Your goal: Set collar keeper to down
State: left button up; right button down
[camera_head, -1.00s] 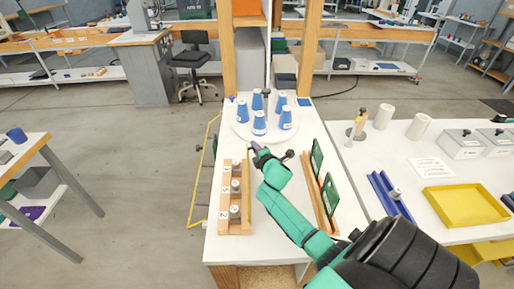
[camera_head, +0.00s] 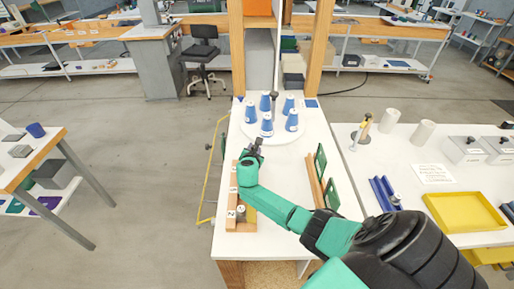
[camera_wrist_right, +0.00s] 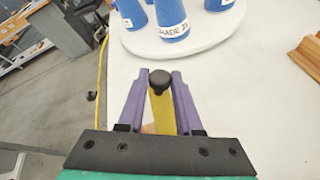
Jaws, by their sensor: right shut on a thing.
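In the right wrist view, a yellow bar (camera_wrist_right: 161,112) with a round black knob (camera_wrist_right: 160,81) at its far end lies between the purple fingers. My right gripper (camera_wrist_right: 160,76) is shut on this knobbed bar. I take it for the collar keeper, but no label shows. In the head view, my right gripper (camera_head: 256,148) is at the far end of the numbered wooden rack (camera_head: 233,224). My arm hides the rest. My left gripper is not in view.
A round white turntable (camera_head: 283,133) with several blue cups (camera_head: 267,124) stands just beyond the gripper. A wooden holder with green boards (camera_head: 320,160) is to the right. The white tabletop (camera_head: 285,180) between is clear. A yellow tray (camera_head: 464,211) is on the right bench.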

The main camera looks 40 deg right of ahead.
jog(key=shift+w+a+f+n+g+h+b, duration=0.2)
jog(key=shift+a+n+g+h+b, duration=0.1)
jog(key=shift+n+h, duration=0.35)
jog(key=shift+w+a+f+n+g+h+b, duration=0.1)
jog(key=shift+w+a+n+g+h+b, duration=0.25)
jog(key=shift+n, duration=0.5)
jog(key=shift+s, duration=0.15)
jog(key=c, duration=0.6)
grip_release()
jog(key=shift+s+a+r+p, duration=0.1)
jog(key=shift+s+a+p, duration=0.1)
jog(key=shift+p, duration=0.1)
jog(key=v, duration=1.3)
jog(key=shift+s+a+p, duration=0.2)
jog(key=shift+a+p, duration=0.15)
jog(key=shift+a, duration=0.05)
